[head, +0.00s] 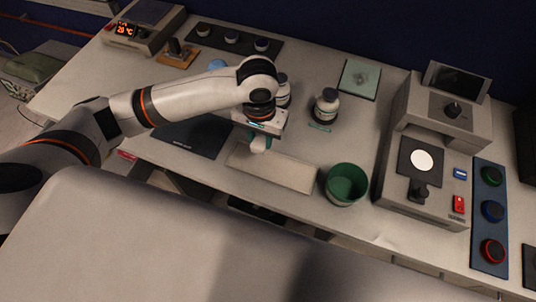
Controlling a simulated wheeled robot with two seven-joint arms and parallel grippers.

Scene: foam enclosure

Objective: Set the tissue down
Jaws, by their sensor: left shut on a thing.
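My left gripper (259,142) points down over the back edge of a pale rectangular mat (285,172) at the middle front of the bench. It is shut on a small pale thing, which I take to be the tissue (258,149); the fingers hide much of it. I cannot tell whether the tissue touches the mat. A green open bin (345,184) stands just right of the mat. My right gripper is not in view.
A dark mat (190,136) lies left of the pale mat. Bottles, one dark with a white label (326,104), stand behind the gripper. A grey instrument (433,150) and a panel of coloured knobs (491,210) are at right. The bench's front edge is close.

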